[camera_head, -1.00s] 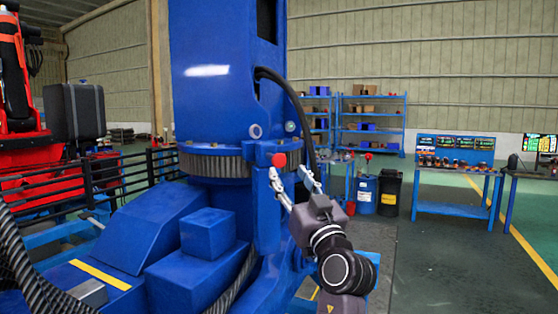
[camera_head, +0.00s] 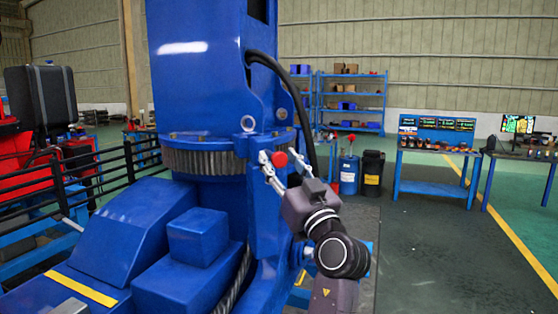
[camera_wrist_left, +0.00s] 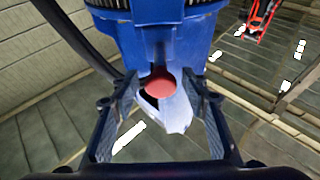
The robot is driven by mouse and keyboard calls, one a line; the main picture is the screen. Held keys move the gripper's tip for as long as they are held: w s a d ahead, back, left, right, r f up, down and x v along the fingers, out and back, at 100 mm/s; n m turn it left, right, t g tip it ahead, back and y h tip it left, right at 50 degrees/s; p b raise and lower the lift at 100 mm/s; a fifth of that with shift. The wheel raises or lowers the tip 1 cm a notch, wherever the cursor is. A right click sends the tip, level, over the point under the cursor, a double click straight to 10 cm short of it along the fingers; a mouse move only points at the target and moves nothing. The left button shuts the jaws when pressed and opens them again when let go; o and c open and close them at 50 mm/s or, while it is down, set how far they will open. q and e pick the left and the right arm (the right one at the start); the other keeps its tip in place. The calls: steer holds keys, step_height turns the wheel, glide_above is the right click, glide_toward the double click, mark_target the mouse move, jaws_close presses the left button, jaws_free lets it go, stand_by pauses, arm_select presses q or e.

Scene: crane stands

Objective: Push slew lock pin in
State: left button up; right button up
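The slew lock pin shows as a round red knob (camera_head: 280,159) on the side of the blue crane column, just below the toothed slew ring (camera_head: 205,162). My left gripper (camera_head: 278,161) is open, with one light finger on each side of the knob. In the left wrist view the red knob (camera_wrist_left: 158,83) sits centred between the two spread fingers, and gaps show on both sides. I cannot tell how near the palm is to the knob. The pin's shaft is hidden behind the knob. My right gripper is not in view.
A blue boxy crane base (camera_head: 140,240) fills the lower left. A black hose (camera_head: 300,105) hangs close behind the gripper. Black railings (camera_head: 60,190) stand at the left. Blue shelves (camera_head: 350,100), drums and a workbench (camera_head: 435,187) stand farther back, with open floor at right.

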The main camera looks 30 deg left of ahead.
mark_target(270, 152)
arm_select(q)
steer(key=c, duration=0.5)
steer(key=shift+a, duration=0.1)
steer(key=c, duration=0.5)
jaws_close()
steer(key=shift+w+a+f+b, duration=0.1)
steer(key=shift+a+b, duration=0.1)
steer(key=shift+b, duration=0.15)
steer(key=w+a+b, duration=0.1)
steer(key=b, duration=0.1)
steer(key=w+a+b, duration=0.1)
steer(key=a, duration=0.1)
steer(key=shift+w+a+b, duration=0.1)
steer(key=shift+a+b, duration=0.2)
steer(key=shift+b, duration=0.05)
steer(key=shift+w+a, duration=0.15)
steer(key=shift+a, duration=0.1)
steer(key=shift+d+r, duration=0.1)
steer(key=shift+r, duration=0.2)
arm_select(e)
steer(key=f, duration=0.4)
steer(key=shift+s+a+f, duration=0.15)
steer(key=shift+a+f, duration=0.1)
